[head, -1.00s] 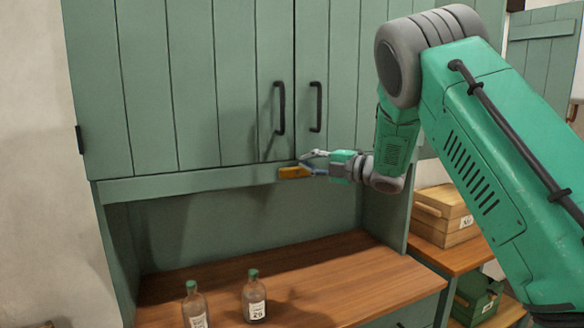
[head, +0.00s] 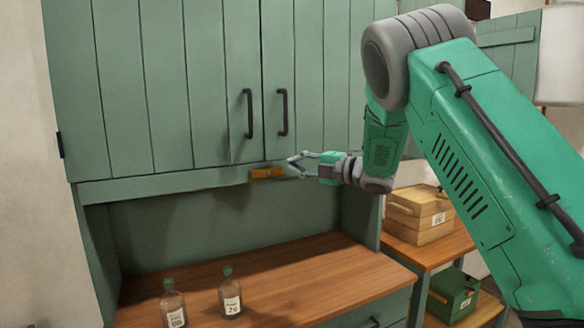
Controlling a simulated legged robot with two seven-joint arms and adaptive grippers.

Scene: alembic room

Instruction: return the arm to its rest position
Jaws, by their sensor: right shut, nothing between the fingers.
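My right arm (head: 480,150) comes in from the right, a large green upper link with grey joints. It reaches down and left to my right gripper (head: 296,166), which is shut and empty. The gripper is in front of the lower rail of the green wall cabinet (head: 165,90), below the door handles. A small orange-yellow block (head: 266,173) sits at that rail, just left of the fingertips, with a small gap seeming to lie between them. My left gripper is not in view.
The cabinet doors with black handles (head: 248,113) look shut. Two labelled bottles with green caps, one on the left (head: 173,305) and one on the right (head: 231,294), stand on the wooden counter (head: 300,275). Wooden boxes (head: 420,215) and a green box (head: 453,296) are at right.

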